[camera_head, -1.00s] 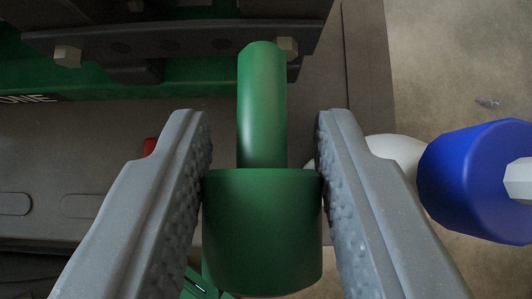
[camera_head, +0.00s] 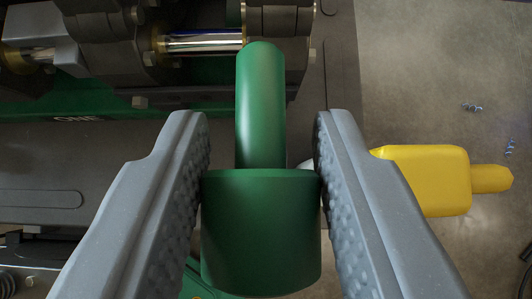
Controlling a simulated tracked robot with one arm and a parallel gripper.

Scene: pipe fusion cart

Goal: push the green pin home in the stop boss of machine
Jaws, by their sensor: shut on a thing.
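My gripper (camera_head: 262,150) is shut on the wide head of the green pin (camera_head: 262,235), with one grey finger pressed on each side. The pin's narrower shank (camera_head: 261,110) points up the picture, toward the machine (camera_head: 100,60). Its rounded tip overlaps the machine's dark clamp blocks in the picture; I cannot tell how far apart they are in depth. I cannot pick out the stop boss with certainty.
A shiny rod (camera_head: 200,42) runs between dark clamps at the top. A yellow object (camera_head: 425,180) with a narrower end lies at right. Speckled floor (camera_head: 430,70) with small metal curls is open at upper right.

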